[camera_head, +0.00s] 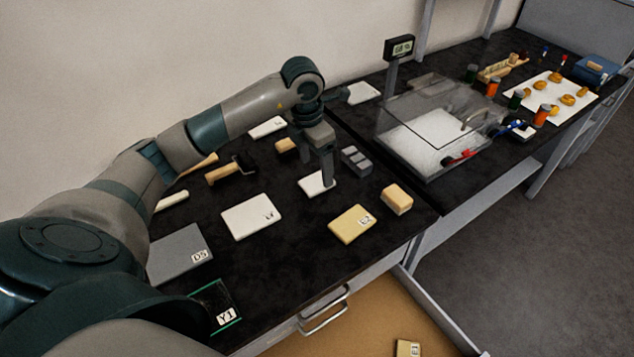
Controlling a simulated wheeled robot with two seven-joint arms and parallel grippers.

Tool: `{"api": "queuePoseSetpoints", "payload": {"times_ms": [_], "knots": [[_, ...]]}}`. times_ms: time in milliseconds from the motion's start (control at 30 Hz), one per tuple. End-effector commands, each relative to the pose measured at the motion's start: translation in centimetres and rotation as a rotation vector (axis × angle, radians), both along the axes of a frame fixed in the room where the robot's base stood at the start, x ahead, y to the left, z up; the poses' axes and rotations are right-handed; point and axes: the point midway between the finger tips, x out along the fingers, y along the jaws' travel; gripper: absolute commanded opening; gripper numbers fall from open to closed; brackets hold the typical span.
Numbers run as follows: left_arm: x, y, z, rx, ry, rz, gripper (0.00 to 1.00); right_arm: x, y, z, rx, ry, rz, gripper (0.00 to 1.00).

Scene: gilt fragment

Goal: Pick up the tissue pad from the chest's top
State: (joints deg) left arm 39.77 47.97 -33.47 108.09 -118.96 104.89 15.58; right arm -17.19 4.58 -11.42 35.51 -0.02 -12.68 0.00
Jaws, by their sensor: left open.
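A small white pad (311,186), which looks like the tissue pad, lies flat on the black top of the chest (300,240). My left gripper (327,182) points straight down over its right part, and its fingers hide some of the pad. The gripper is open; whether the fingertips touch the pad I cannot tell. Other flat pieces lie around: a larger white labelled one (250,216), a yellow labelled one (352,224) and a white one (268,127) behind. My right gripper is not in view.
A tan block (397,199), grey blocks (356,160) and a dark-headed roller or brush (232,169) lie nearby. A grey slab (180,253) is at the left. A drawer (380,320) stands open in front. A clear-sided box (435,130) stands on the right-hand bench.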

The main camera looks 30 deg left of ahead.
Motion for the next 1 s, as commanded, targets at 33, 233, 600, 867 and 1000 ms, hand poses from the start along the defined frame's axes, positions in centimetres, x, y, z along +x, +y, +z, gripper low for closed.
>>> {"api": "queuePoseSetpoints", "payload": {"times_ms": [33,233,600,867,1000], "knots": [[0.0,0.0,-0.1,-0.002,0.002,0.001,0.7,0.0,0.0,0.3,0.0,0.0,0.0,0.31],[0.3,0.3,-1.8,-0.001,0.005,0.002,0.7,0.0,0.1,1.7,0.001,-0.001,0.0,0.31],[0.7,0.4,-5.0,0.0,0.001,0.0,0.7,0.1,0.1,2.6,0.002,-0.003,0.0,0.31],[0.7,0.4,-5.0,0.0,0.0,0.0,0.7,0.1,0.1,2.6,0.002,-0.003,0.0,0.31],[0.7,0.4,-5.0,0.0,0.0,0.0,0.7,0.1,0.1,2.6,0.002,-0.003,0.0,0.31]]}}
